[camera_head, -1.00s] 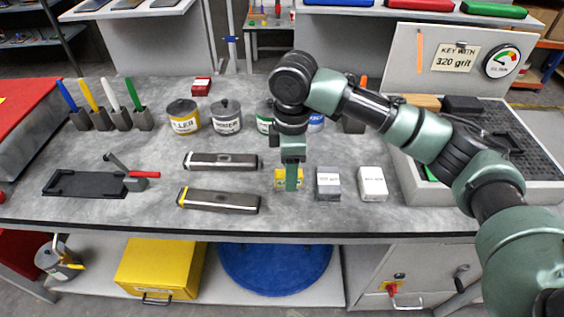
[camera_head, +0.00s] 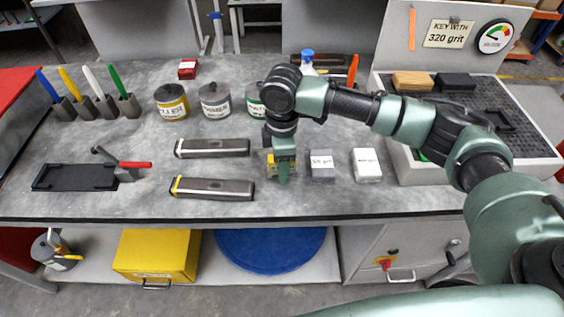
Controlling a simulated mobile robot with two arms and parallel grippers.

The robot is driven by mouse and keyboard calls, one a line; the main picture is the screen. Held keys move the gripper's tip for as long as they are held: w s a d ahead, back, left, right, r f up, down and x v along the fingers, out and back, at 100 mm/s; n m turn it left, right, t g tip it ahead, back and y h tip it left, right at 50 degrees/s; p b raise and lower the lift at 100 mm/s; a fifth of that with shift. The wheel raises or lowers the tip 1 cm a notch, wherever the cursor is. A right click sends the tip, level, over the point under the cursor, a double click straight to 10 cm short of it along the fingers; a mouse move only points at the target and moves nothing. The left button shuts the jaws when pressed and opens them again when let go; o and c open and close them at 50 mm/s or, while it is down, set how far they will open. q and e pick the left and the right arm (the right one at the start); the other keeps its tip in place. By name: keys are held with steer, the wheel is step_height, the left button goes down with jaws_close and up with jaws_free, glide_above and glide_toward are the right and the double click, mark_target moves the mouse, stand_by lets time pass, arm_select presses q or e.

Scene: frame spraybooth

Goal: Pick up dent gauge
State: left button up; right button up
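No label marks a dent gauge, and I cannot tell for certain which item it is. Two long grey bars lie on the bench left of my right gripper: an upper bar with pale ends (camera_head: 212,148) and a lower bar with a yellow end (camera_head: 213,188). A small red item (camera_head: 188,68) sits at the back. My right gripper (camera_head: 283,178) points down over a small yellow box (camera_head: 272,165), partly hiding it. It is seen edge-on, so its opening and any contact with the box are unclear. My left gripper is out of view.
A black tray (camera_head: 60,178) and red-handled tool (camera_head: 133,165) lie left. Several markers in holders and cans, including a yellow-labelled can (camera_head: 171,102), stand behind. A grey box (camera_head: 322,166) and white box (camera_head: 367,165) stand right of my gripper. Bare bench lies along the front.

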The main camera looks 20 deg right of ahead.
steer(key=c, duration=0.9)
jaws_close()
steer(key=shift+r, duration=0.15)
